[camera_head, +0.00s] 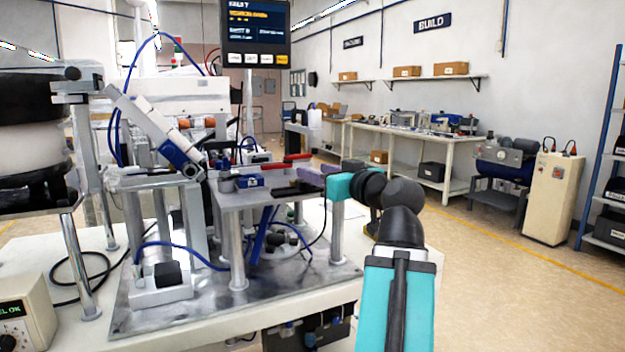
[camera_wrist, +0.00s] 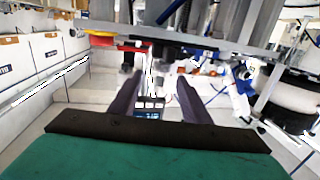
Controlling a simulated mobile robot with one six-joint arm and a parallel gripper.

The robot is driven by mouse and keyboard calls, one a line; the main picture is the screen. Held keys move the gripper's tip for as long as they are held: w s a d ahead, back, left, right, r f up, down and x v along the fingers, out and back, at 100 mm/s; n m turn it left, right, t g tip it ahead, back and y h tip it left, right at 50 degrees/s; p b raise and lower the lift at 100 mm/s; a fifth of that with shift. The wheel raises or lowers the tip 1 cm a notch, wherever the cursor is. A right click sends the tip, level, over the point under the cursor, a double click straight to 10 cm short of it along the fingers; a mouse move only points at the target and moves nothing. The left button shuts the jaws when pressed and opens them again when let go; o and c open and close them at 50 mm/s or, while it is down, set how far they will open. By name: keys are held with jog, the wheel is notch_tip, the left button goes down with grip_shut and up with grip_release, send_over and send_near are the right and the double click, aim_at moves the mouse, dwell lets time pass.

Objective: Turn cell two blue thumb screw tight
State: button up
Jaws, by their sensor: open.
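My gripper (camera_head: 308,175) reaches in from the right at the edge of the raised fixture plate (camera_head: 250,199), beside red-handled parts. In the wrist view its two dark fingers (camera_wrist: 158,82) stand apart with nothing held between them. A small dark part (camera_wrist: 168,50) shows just beyond the fingertips, under the plate edge.
Red handles (camera_head: 297,157) stand close to the gripper. A tilted silver and blue feeder arm (camera_head: 160,133) and a bowl (camera_head: 30,120) are at left. A monitor (camera_head: 256,30) hangs above. Blue hoses and black cables loop around the base plate (camera_head: 315,270).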

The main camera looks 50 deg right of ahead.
jog(key=b+v, duration=0.4)
jog(key=v, duration=0.3)
jog(key=shift+s, duration=0.3)
jog(key=shift+r, duration=0.1)
